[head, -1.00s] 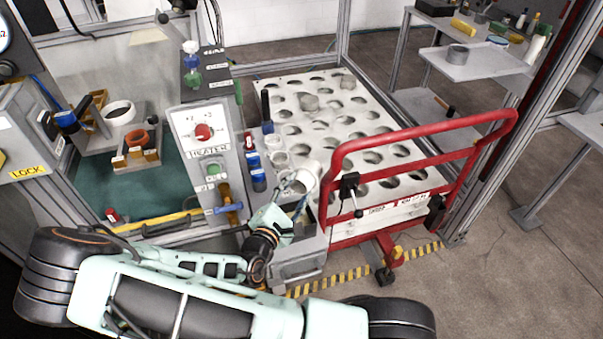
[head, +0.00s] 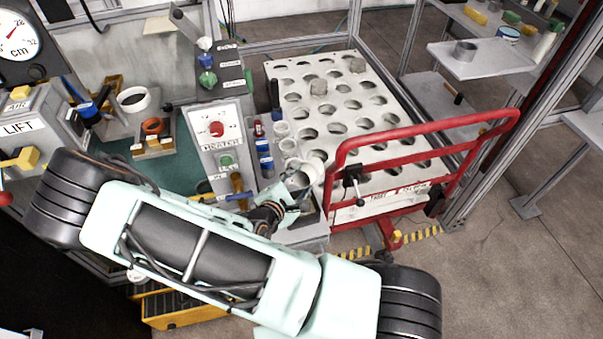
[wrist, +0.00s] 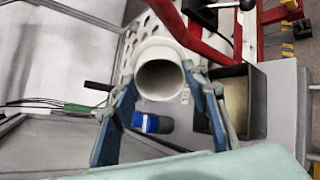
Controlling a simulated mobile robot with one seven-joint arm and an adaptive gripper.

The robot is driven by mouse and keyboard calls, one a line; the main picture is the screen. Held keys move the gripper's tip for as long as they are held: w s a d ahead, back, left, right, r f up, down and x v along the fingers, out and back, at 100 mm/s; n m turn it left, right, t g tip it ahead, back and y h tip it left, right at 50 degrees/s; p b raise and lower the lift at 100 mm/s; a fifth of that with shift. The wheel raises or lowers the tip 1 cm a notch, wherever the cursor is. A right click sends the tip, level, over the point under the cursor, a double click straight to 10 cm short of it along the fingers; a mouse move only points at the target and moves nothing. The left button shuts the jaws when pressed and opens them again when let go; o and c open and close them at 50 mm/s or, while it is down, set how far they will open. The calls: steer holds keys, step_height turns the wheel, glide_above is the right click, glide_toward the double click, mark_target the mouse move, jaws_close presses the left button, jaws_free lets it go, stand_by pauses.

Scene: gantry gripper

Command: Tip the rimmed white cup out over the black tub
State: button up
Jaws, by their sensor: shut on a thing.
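The rimmed white cup (wrist: 157,54) is between the two blue fingers of my gripper (wrist: 164,98) in the wrist view, with a round dark opening facing the camera. My gripper is shut on it. In the head view the cup (head: 298,181) shows at the end of my gripper (head: 287,196), partly covered by it. The black tub (wrist: 258,100) is just right of the cup in the wrist view, with a tan surface inside. In the head view the tub (head: 311,208) is mostly hidden behind my gripper. I cannot tell what is in the cup.
A white plate with many holes (head: 345,105) lies behind, fronted by a red rail (head: 420,133). Blue-capped bottles (head: 265,160) and small white cups (head: 282,130) stand to the left. The heater box (head: 218,140) is further left. A grey shelf (head: 480,62) stands back right.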

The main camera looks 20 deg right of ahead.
step_height(320, 180, up, 10)
steer(key=g+y+p, duration=0.7)
steer(key=g+y, duration=0.2)
steer(key=g, duration=0.1)
steer(key=shift+r+m+y, duration=0.15)
steer(key=shift+m+y, duration=0.25)
stand_by(0.4)
steer(key=shift+d, duration=0.1)
stand_by(0.5)
